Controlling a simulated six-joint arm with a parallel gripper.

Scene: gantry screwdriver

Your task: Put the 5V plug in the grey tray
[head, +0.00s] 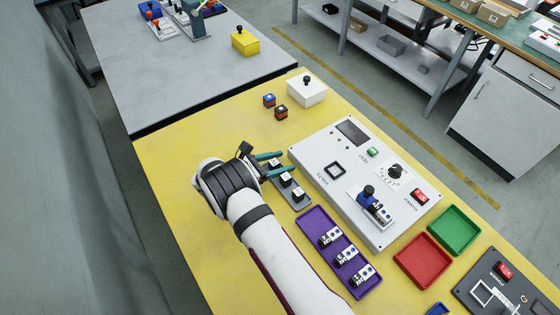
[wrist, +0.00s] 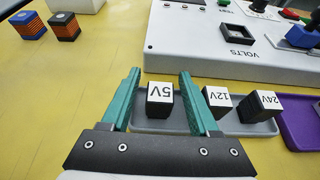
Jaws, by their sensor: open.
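The 5V plug (wrist: 160,100), a black block with a white top label, appears to stand in the left end of the grey tray (wrist: 180,125). My gripper (wrist: 159,74) is open, with one teal finger on each side of the plug and a visible gap to each. The 12V plug (wrist: 217,102) and 24V plug (wrist: 259,106) stand in the same tray to the right. In the head view my gripper (head: 281,159) is over the far end of the grey tray (head: 302,204), and its fingers partly hide the 5V plug there.
A white panel (head: 330,180) with a VOLTS socket (head: 335,170) stands just beyond the tray. A purple tray (head: 309,222) with three modules is nearby. Red (head: 423,262) and green (head: 454,230) trays lie right. Two small blocks (head: 275,106) and a white box (head: 306,91) stand at the back.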

